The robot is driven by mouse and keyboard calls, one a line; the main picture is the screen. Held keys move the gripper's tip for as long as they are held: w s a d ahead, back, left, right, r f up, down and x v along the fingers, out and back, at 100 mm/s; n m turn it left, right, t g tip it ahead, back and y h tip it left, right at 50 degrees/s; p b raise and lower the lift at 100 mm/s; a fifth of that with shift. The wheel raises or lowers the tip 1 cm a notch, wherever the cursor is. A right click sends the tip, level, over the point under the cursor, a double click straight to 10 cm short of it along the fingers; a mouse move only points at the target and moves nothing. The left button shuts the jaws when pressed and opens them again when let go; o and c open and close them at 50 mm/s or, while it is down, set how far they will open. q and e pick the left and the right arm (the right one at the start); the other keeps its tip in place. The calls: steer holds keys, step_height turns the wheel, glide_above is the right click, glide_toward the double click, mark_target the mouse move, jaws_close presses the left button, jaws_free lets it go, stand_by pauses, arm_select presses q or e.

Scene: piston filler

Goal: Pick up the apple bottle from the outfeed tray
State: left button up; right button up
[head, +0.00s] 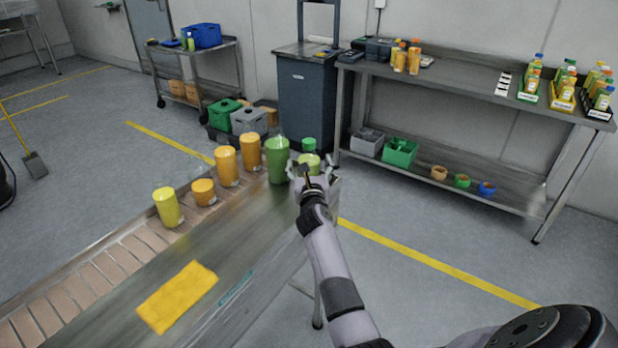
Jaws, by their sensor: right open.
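My right gripper (310,172) is open at the far end of the filler's bench (225,250). A yellow-green bottle with a green cap (309,159) stands just beyond it, its lower part hidden by the gripper. The fingers show on either side of this bottle; I cannot tell whether they touch it. A taller green container (277,160) stands close to the left of the gripper. The outfeed tray cannot be made out behind the gripper, and no apple label is readable. My left gripper is out of view.
Orange and yellow containers (227,166) stand in a row along the bench's back edge. A yellow cloth (177,296) lies on the bench. A steel shelf table (455,88) with several bottles stands at right. Open floor lies between.

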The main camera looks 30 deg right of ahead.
steer(key=shift+c, duration=0.3)
steer(key=c, duration=1.5)
steer(key=shift+r, duration=0.1)
steer(key=shift+c, duration=0.5)
steer(key=shift+r, duration=0.1)
